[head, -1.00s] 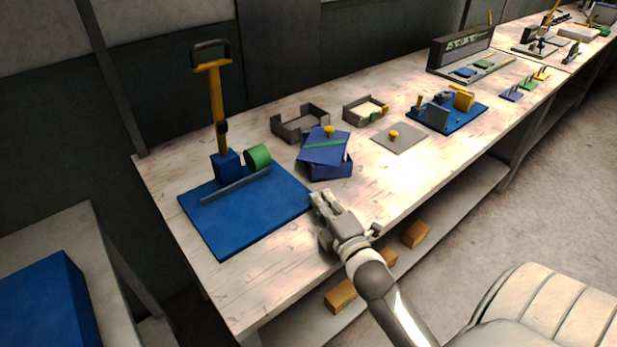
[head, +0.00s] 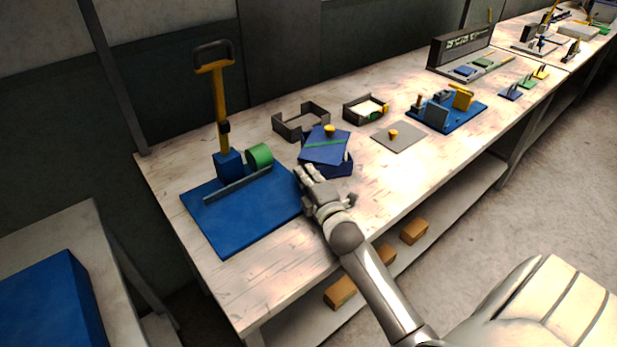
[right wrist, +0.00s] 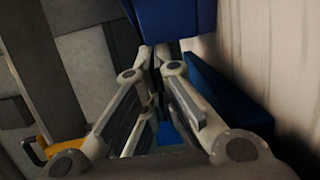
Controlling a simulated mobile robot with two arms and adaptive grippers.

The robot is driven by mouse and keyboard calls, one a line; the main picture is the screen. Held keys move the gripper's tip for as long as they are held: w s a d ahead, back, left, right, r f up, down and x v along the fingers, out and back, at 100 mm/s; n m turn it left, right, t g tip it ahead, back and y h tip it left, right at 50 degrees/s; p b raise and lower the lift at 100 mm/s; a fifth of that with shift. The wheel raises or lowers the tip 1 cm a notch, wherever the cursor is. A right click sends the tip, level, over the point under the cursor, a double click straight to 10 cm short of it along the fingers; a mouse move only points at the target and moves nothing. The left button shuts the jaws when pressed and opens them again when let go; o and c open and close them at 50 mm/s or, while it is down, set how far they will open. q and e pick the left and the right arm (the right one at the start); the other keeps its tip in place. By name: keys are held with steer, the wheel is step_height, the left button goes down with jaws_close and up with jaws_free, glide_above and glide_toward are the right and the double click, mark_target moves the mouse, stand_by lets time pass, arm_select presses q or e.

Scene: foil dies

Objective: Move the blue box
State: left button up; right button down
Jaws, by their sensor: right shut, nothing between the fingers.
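A small blue box (head: 340,169) stands on the workbench with a tilted blue lid (head: 322,150) on top, which has a green strip and a yellow knob. My right gripper (head: 304,174) is shut and empty, close beside the front left side of this box. Whether it touches the box I cannot tell. In the right wrist view, the right fingers (right wrist: 160,62) are together below a blue surface (right wrist: 178,16), which appears to be the box. A larger blue block (head: 45,305) sits on a side table at lower left. My left gripper is not in view.
A blue plate (head: 240,220) with an upright yellow-handled tool (head: 220,100) and a green roll (head: 259,156) lies left of my right gripper. Dark open trays (head: 300,122) stand behind the box. A grey plate with a yellow knob (head: 396,138) lies to the right.

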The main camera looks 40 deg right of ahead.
steer(key=shift+s+d+p, duration=0.55)
steer(key=shift+s+d, duration=0.4)
steer(key=shift+s, duration=0.2)
